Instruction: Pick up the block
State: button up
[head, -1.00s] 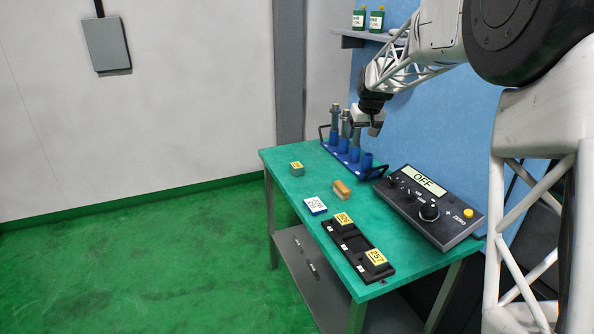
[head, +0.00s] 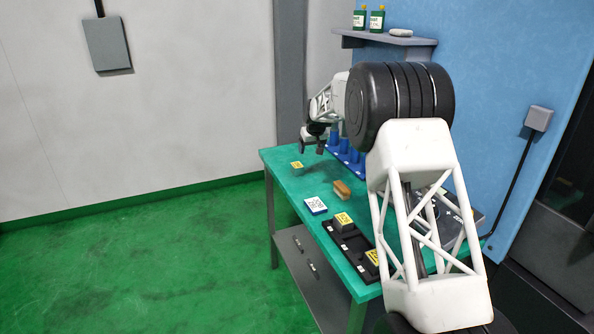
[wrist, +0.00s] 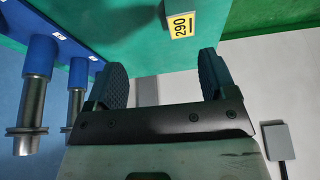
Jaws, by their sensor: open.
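In the wrist view a block with a yellow label reading 290 (wrist: 180,22) lies beyond the fingertips, near the top edge. My gripper (head: 312,148) is open and empty, above the far end of the table, up and right of the green block. In the wrist view its two fingers (wrist: 162,76) stand apart with nothing between them. A tan block (head: 342,189) and a white-topped blue block (head: 315,205) lie nearer on the table.
A black tray (head: 352,240) holds yellow-labelled blocks (head: 343,219) at the near side. A blue rack (head: 340,152) stands close behind my gripper; its metal-and-blue holders (wrist: 38,75) show at left in the wrist view. My arm hides most of the control box.

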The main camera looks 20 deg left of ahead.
send_over(297, 165)
jog(key=s+d, duration=0.2)
jog(key=shift+n, duration=0.3)
notch_tip(297, 165, down, 5)
jog(key=shift+a+r, duration=0.1)
jog(key=shift+x, duration=1.3)
jog(key=shift+x, duration=2.6)
